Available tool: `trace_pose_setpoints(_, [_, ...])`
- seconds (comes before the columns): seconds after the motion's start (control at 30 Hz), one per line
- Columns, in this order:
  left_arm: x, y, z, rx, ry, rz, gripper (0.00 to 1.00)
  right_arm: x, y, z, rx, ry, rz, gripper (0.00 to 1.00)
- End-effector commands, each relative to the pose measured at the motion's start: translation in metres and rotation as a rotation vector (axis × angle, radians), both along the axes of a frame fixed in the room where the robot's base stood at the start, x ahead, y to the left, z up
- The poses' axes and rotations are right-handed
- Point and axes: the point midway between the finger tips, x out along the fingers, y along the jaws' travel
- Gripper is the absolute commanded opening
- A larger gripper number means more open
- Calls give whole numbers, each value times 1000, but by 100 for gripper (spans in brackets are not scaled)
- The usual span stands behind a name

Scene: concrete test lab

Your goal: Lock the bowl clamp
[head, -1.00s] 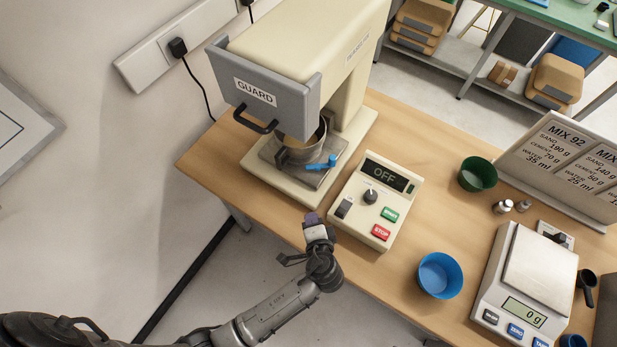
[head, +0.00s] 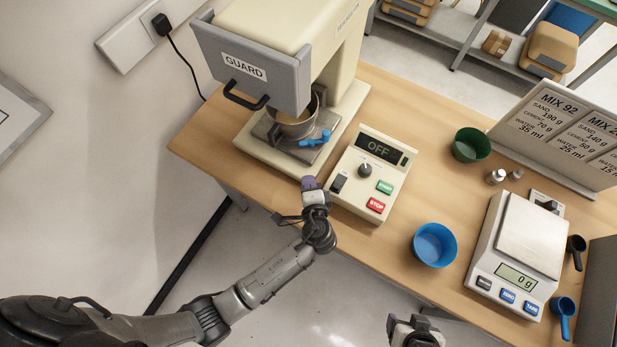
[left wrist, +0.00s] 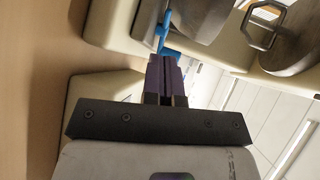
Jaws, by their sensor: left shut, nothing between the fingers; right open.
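The blue clamp lever (head: 317,139) sits at the front right of the mixer's base plate, beside the metal bowl (head: 293,124). The bowl stands under the grey guard (head: 252,66) of the cream mixer. My left gripper (head: 308,183) is shut and empty, in front of the mixer base and left of the control box. In the left wrist view its purple fingertips (left wrist: 166,75) are together, and the blue lever (left wrist: 163,34) shows just beyond them; whether they touch it is unclear there, but the head view shows a gap. My right gripper (head: 415,330) is at the bottom edge, open.
The control box (head: 370,172), reading OFF, stands close right of my left gripper. A blue bowl (head: 434,245), a green bowl (head: 471,145), a scale (head: 520,255) and a recipe board (head: 560,130) are farther right. Free floor lies before the table.

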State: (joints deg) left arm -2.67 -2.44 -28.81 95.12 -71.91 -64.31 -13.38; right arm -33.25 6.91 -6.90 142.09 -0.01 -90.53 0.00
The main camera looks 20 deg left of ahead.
Motion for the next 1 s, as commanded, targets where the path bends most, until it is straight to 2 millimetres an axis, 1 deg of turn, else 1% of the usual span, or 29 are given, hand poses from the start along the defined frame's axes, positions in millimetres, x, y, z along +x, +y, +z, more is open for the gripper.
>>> trace_pose_setpoints(0.03, [9,6,-2,4,-1,-1,0,0,-1,1,-3,1,2,71])
trace_pose_setpoints(0.2, [35,23,-12,3,-1,-1,0,0,-2,2,-6,0,3,71])
trace_pose_setpoints(0.4, [62,40,-22,2,0,-1,0,0,-2,2,-5,0,4,71])
trace_pose_setpoints(0.5, [73,48,-21,2,-1,1,0,0,-1,5,-4,0,2,71])
trace_pose_setpoints(0.73, [89,58,-22,1,1,0,0,0,0,7,2,0,-2,71])
trace_pose_setpoints(1.0, [92,60,-22,-1,1,0,0,0,1,8,6,0,-4,71])
